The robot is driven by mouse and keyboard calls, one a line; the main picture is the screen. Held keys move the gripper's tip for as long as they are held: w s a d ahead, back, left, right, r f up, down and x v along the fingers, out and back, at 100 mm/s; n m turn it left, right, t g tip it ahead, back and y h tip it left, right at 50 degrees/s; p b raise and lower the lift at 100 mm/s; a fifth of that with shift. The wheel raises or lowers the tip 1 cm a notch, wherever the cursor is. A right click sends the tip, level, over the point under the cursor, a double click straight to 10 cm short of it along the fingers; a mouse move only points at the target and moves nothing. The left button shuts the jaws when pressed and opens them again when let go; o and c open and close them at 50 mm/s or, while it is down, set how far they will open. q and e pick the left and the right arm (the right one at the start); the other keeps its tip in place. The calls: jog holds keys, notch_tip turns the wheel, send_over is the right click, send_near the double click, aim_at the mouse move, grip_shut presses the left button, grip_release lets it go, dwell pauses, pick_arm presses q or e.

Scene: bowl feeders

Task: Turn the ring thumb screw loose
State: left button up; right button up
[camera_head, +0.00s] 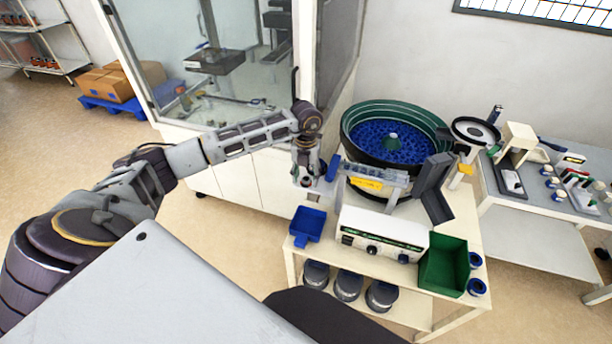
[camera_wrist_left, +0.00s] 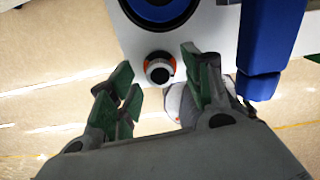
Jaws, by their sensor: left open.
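In the left wrist view a round dark knob with a white and orange collar (camera_wrist_left: 159,70), which looks like the ring thumb screw, sits on a pale plate (camera_wrist_left: 150,42). My left gripper (camera_wrist_left: 157,77) is open, its green-padded fingers on either side of the knob, with visible gaps. I cannot tell the depth between fingertips and knob. In the head view my left gripper (camera_head: 307,180) points down at the left end of the feeder's track (camera_head: 375,172); the knob is not clearly visible there. My right gripper is out of view.
A green bowl feeder (camera_head: 365,112) with blue parts stands behind the track. A blue tray (camera_head: 307,224), a white control box (camera_head: 380,236) and a green bin (camera_head: 445,265) are on the table. In the wrist view a blue upright part (camera_wrist_left: 268,40) is close right of the fingers.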

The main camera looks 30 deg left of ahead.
aim_at(306, 179)
pick_arm(q)
notch_tip(306, 179, up, 12)
dwell(0.9)
dwell(0.5)
